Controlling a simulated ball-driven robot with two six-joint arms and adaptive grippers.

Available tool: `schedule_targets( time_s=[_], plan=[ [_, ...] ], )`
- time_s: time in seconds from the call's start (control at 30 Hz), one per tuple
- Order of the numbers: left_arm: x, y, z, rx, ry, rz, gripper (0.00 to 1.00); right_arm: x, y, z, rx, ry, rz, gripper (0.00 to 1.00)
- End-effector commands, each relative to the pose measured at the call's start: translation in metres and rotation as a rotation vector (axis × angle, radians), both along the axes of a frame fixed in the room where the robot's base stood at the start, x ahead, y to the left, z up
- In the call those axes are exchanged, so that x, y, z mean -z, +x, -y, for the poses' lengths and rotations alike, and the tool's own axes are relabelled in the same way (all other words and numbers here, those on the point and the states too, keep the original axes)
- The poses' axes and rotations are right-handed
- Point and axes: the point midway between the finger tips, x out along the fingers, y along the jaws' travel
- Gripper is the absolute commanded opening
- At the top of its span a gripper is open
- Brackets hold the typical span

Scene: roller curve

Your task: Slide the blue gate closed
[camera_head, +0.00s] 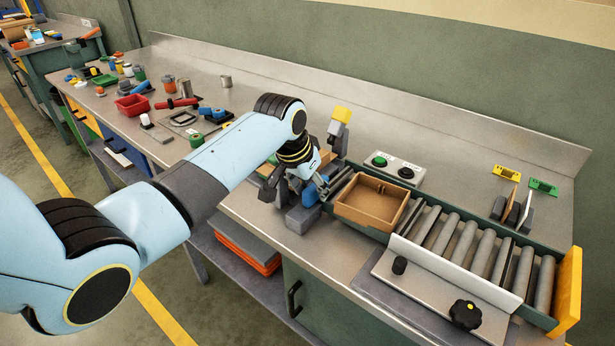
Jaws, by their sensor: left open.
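My left gripper (303,187) is open and points down at the left end of the roller conveyor. A small blue part (311,197), which looks like the blue gate, shows right beside its fingers. The fingers and wrist cover much of it, so I cannot tell whether they touch it or how far the gate stands across the rollers. A brown open tray (371,203) sits on the rollers (452,237) just right of the gripper. My right gripper is out of view.
A yellow end plate (568,289) closes the conveyor's right end. A white guide rail (455,272) with black knobs runs along its front. A button box (394,169) and a yellow-topped post (340,122) stand behind. Loose items lie on the bench at left.

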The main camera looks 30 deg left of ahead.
Motion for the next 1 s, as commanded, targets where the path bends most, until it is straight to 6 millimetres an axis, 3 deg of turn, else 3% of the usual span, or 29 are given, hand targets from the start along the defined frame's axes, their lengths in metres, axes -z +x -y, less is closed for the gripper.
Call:
schedule_targets(
  time_s=[0.5, 0.7, 1.0],
  plan=[
    [-0.093, -0.037, -0.003, 0.000, 0.002, 0.004, 0.44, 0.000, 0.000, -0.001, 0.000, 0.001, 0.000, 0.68],
    [-0.106, -0.043, -0.003, 0.001, 0.000, 0.001, 0.44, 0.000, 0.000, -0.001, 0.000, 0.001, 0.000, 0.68],
    [-0.106, -0.043, -0.003, 0.001, 0.000, 0.001, 0.44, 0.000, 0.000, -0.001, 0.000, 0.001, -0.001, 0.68]
  ],
)
